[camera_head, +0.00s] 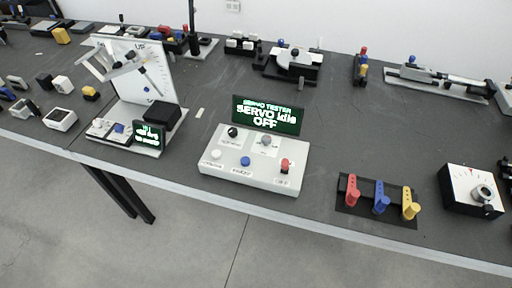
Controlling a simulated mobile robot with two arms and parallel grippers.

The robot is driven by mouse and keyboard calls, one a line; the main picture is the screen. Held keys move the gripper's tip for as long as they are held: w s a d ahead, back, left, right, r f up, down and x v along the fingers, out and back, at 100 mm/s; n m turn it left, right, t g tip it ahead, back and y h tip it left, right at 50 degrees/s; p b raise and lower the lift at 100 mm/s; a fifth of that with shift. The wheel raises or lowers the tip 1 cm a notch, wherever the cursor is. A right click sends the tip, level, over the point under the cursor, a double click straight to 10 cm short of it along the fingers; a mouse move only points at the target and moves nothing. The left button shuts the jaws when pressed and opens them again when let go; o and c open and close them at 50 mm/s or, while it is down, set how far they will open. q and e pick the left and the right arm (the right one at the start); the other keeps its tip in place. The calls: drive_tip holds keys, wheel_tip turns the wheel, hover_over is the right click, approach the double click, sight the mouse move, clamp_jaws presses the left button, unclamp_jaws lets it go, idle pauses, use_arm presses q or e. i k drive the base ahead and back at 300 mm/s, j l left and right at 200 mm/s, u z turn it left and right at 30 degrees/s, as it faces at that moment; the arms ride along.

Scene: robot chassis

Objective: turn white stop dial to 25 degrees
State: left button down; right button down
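A white box with a dark base (458,179) stands at the right end of the table, near the front edge. A round grey knob (481,192) is on its top face, with small red and dark marks on the face behind it. This looks like the white stop dial, but no label is readable and the knob's angle is too small to tell. Neither of my grippers shows in this view, and nothing touches the box.
Red, blue and yellow levers (381,197) stand on a black plate left of the box. A servo tester panel (252,172) with a green-text display (268,113) reading "SERVO idle OFF" is mid-table. A slide device (437,80) lies behind. Dark tabletop (400,135) between is clear.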

sight(98, 123)
drive_tip(key=u, duration=1.3)
drive_tip(key=i+j+z, duration=0.15)
drive_tip(key=z, duration=0.2)
drive_tip(key=i+j+z, duration=0.15)
drive_tip(key=z, duration=0.2)
